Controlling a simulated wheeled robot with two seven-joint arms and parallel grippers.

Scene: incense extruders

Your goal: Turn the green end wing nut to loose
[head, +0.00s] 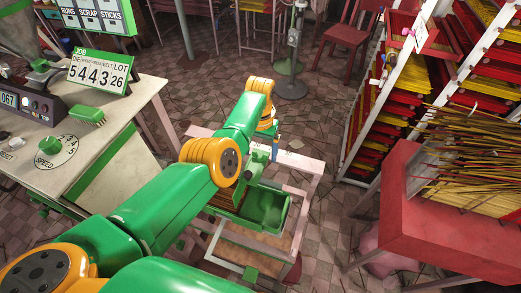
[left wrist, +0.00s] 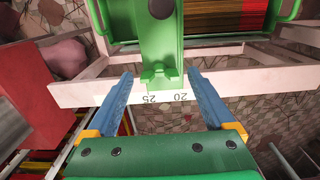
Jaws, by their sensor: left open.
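In the left wrist view a green fitting with short tabs (left wrist: 161,78) sits at the lower end of a green upright plate, over a pale scale bar marked 25 and 20 (left wrist: 105,92). It looks like the green end wing nut. My left gripper (left wrist: 160,73) is open, its blue fingers on either side of the fitting with a visible gap at each side. In the head view the left gripper (head: 274,151) is at the white frame (head: 303,168), and my arm hides most of the fitting. My right gripper is not in view.
A green tray (head: 265,208) is on the white frame. A red table (head: 430,235) with incense sticks (head: 475,150) stands at the right, by a rack of red and yellow trays (head: 400,85). A control bench (head: 110,115) is at the left. Tiled floor lies between.

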